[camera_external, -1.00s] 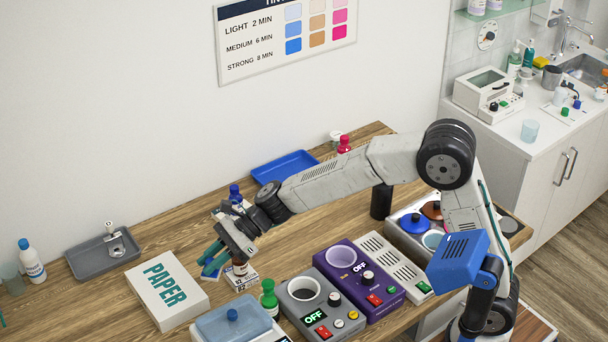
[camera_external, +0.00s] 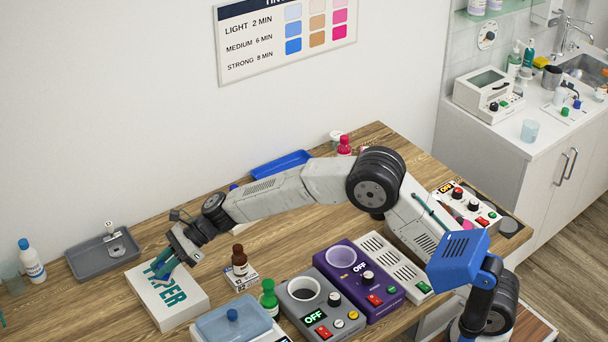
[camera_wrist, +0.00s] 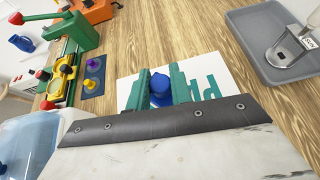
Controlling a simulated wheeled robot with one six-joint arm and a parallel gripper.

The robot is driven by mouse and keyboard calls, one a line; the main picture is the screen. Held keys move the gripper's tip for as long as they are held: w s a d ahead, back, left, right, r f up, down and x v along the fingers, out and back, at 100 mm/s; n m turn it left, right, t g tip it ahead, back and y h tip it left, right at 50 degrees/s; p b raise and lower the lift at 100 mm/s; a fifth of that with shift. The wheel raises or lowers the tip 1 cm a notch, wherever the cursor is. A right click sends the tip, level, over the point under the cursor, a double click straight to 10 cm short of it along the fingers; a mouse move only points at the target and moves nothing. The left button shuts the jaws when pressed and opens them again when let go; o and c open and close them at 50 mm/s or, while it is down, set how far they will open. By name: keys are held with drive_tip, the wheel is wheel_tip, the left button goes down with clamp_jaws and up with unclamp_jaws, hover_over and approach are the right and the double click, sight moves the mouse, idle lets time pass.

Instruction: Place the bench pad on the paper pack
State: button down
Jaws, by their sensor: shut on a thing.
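The paper pack (camera_external: 180,309) is a white slab with teal PAPER lettering, lying flat at the front left of the wooden bench; it also shows in the wrist view (camera_wrist: 126,88). My gripper (camera_external: 166,267) is over the pack, its teal fingers hiding part of the lettering. In the wrist view, my gripper (camera_wrist: 159,84) is shut on a small blue thing, apparently the bench pad (camera_wrist: 160,90). The fingers hide much of it. I cannot tell whether it touches the pack.
A grey tray (camera_external: 84,270) lies behind the pack. A brown bottle (camera_external: 240,262) stands to its right, with a green bottle (camera_external: 268,298) and a blue-lidded tub (camera_external: 215,325) nearer the front. A grey device (camera_external: 300,318) stands further right.

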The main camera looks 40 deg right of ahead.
drive_tip(key=shift+w+a+f, duration=0.1)
drive_tip(key=shift+w+a, duration=0.25)
drive_tip(key=shift+w, duration=0.15)
drive_tip(key=shift+f, duration=1.7)
drive_tip(key=shift+s+f, duration=0.1)
drive_tip(key=shift+f, duration=0.05)
drive_tip(key=c, duration=1.3)
unclamp_jaws()
drive_tip(key=shift+o, duration=0.2)
